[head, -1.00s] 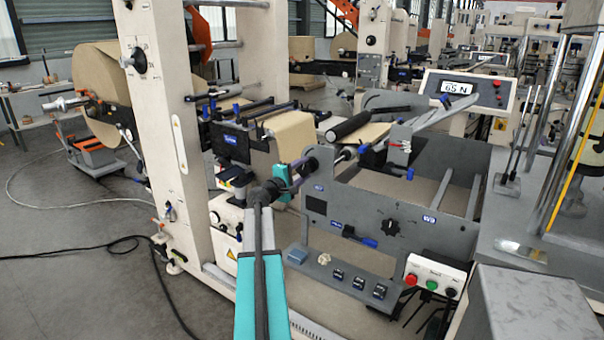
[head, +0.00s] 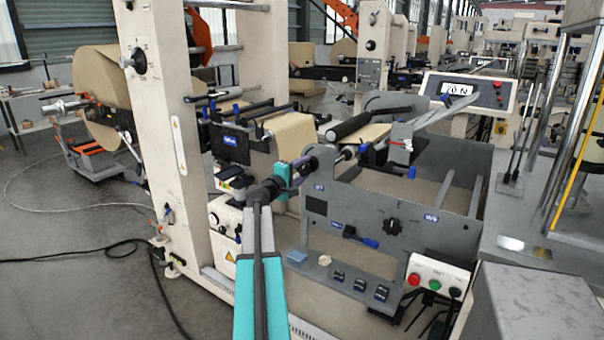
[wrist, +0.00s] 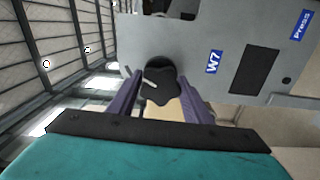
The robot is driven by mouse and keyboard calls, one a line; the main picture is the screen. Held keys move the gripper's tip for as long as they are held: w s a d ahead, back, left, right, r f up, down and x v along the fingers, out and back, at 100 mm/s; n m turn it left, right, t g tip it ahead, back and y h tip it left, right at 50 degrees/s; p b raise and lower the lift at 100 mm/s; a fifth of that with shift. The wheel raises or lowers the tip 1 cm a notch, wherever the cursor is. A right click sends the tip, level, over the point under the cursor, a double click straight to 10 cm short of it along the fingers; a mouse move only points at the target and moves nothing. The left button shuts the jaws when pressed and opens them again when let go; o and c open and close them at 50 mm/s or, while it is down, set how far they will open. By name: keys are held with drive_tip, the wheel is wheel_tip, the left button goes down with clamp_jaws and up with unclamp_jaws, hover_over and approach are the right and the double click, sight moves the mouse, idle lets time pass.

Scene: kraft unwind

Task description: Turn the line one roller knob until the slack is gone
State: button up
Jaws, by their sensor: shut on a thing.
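The roller knob (wrist: 160,88) is dark and lobed, with a pale mark, and sits beside a W7 label in the wrist view. In the head view the dark knob (head: 312,163) is at the near end of a roller, partly hidden by my gripper (head: 301,169). In the wrist view my gripper's purple fingers (wrist: 160,78) are on both sides of the knob, shut on it. The brown kraft web (head: 294,135) runs over the rollers behind the knob. The tension display (head: 457,88) shows a number in N, too blurred to read surely.
A cream machine column (head: 166,120) stands left of my arm. The grey side plate (head: 375,215) carries a black dial (head: 391,227) and a blue-handled lever (head: 361,238). A button box (head: 434,276) is at lower right. Cables lie on the floor at left.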

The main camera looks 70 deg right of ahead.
drive_tip(key=shift+f+m+b, duration=0.1)
drive_tip(key=shift+m+b, duration=2.1)
drive_tip(key=shift+b, duration=2.15)
drive_tip(key=o, duration=1.1)
drive_tip(key=shift+c, duration=0.2)
drive_tip(key=shift+a, duration=0.15)
drive_tip(key=b+v, duration=0.1)
drive_tip(key=v, duration=0.5)
drive_tip(key=shift+a, duration=0.4)
drive_tip(key=shift+w, duration=0.15)
